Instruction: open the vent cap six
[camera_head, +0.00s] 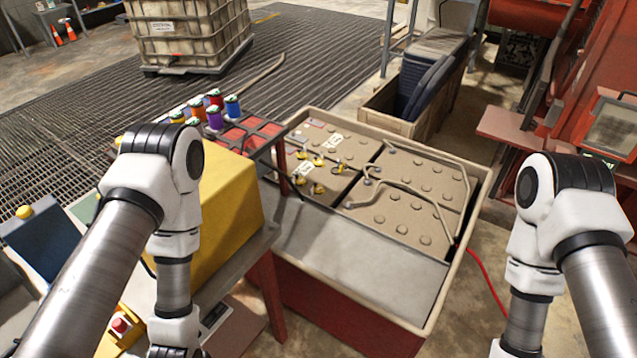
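A wide open box (466,222) with a pale rim holds a set of tan batteries with rows of round vent caps on top. A cap (425,240) on the nearer right battery sits flat, and so do the others near it. Several yellow pieces (318,160) stand on the left battery, close to two white labels (305,168). I cannot read a number that marks cap six. Both my arms come down at the sides of the box, and both grippers are below the picture, out of view.
A grey cable (412,192) runs over the batteries. A yellow cabinet (232,200) and a rack with coloured bottles (232,106) stand left of the box. A wooden crate (385,120) is behind it. A red cable (486,275) lies on the right floor.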

